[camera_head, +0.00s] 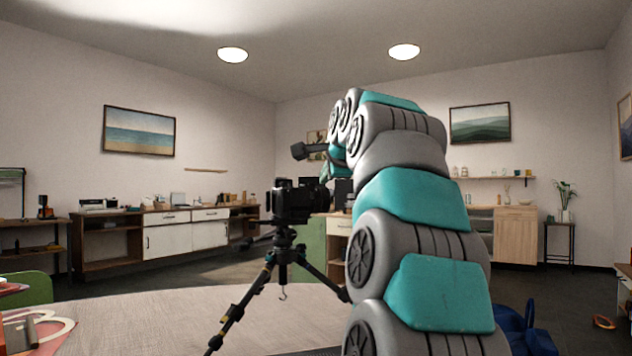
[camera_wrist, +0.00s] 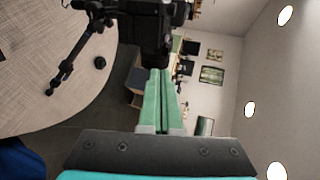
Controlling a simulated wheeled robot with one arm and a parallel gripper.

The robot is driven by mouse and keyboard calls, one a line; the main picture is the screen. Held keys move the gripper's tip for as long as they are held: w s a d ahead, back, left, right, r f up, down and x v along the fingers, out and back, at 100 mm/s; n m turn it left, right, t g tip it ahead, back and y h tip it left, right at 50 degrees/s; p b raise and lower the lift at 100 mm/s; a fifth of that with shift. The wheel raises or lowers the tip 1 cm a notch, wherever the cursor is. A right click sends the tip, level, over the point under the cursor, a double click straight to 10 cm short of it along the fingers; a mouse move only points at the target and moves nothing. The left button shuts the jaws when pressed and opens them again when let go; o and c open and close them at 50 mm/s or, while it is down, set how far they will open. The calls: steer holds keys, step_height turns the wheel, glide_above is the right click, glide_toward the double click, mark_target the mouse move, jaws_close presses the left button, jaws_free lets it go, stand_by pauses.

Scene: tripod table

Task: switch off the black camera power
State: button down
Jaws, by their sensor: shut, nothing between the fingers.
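The black camera (camera_head: 296,202) stands upright on a black tripod (camera_head: 283,254) on the round table (camera_head: 160,318), left of my arm in the head view. In the wrist view the camera (camera_wrist: 148,28) is at the top, turned sideways and partly cut off by the frame edge. My gripper (camera_wrist: 163,72) has two long green fingers lying together, shut and empty. Their tips appear right by the camera body; I cannot tell if they touch it. The power switch cannot be made out. My arm mostly hides the gripper in the head view.
Red and orange items (camera_head: 30,328) lie on the table's left side. White-fronted cabinets (camera_head: 185,236) line the back wall. A blue bag-like object (camera_head: 527,325) is on the floor at right. The tabletop around the tripod is largely clear.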

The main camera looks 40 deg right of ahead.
steer(key=v, duration=0.7)
steer(key=shift+s+d+r, duration=0.2)
steer(key=shift+s, duration=0.1)
